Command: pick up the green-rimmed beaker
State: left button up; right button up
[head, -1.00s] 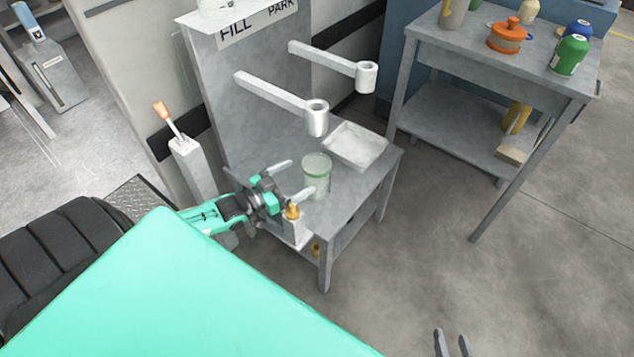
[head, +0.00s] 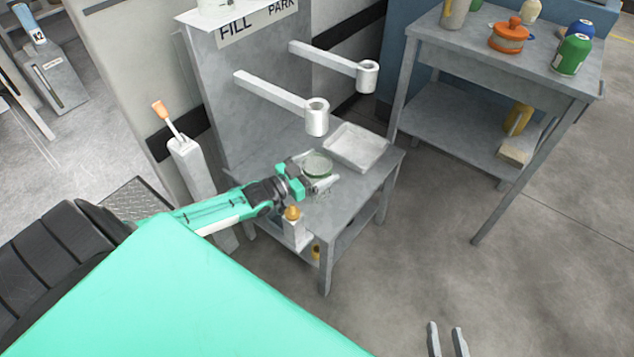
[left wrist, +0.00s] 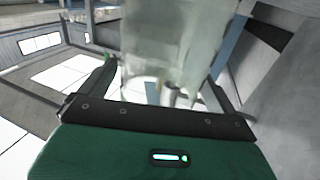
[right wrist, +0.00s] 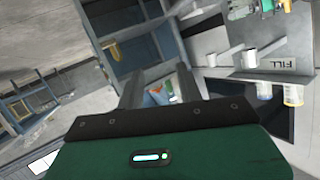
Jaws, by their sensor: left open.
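The green-rimmed beaker (head: 317,163), a clear cup, stands on the grey bench below the FILL sign. My left gripper (head: 317,178) is at the beaker, with its open fingers on either side of it. In the left wrist view the clear beaker wall (left wrist: 170,45) fills the space between the two fingers (left wrist: 162,75); I cannot tell whether they touch it. The lower part of the beaker is partly hidden by the gripper in the head view. My right gripper (head: 447,342) is open and empty at the bottom edge, far from the bench.
A square grey tray (head: 373,139) lies just behind the beaker. Two arms with white cups (head: 317,118) stick out from the panel above. A small post with an orange knob (head: 292,212) stands at the bench's front. A second table (head: 440,48) holds several containers.

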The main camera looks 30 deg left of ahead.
pick_arm(q)
jog(key=c, duration=1.3)
jog(key=shift+c, duration=0.2)
